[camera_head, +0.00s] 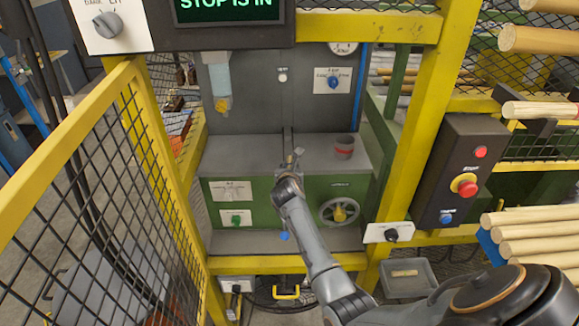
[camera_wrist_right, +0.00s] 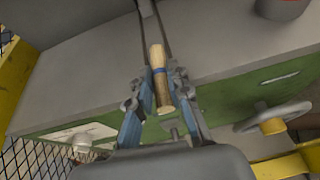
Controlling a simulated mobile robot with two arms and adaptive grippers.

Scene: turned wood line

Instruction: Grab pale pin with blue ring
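The pale pin (camera_wrist_right: 157,57) with a blue ring around its middle shows in the right wrist view, above the grey top of the green machine. My right gripper (camera_wrist_right: 160,80) has its two blue-grey fingers apart, one on each side of the pin's lower part. Narrow gaps seem to show between fingers and pin, so it looks open and not closed on it. In the head view my right gripper (camera_head: 289,165) is over the machine's grey top (camera_head: 235,152), and the pin is too small or hidden to make out clearly. My left gripper is not in view.
A handwheel (camera_head: 340,212) is on the green front. Yellow posts (camera_head: 415,120) and mesh fence (camera_head: 90,180) frame the opening. A control box with a red button (camera_head: 466,186) is at the right.

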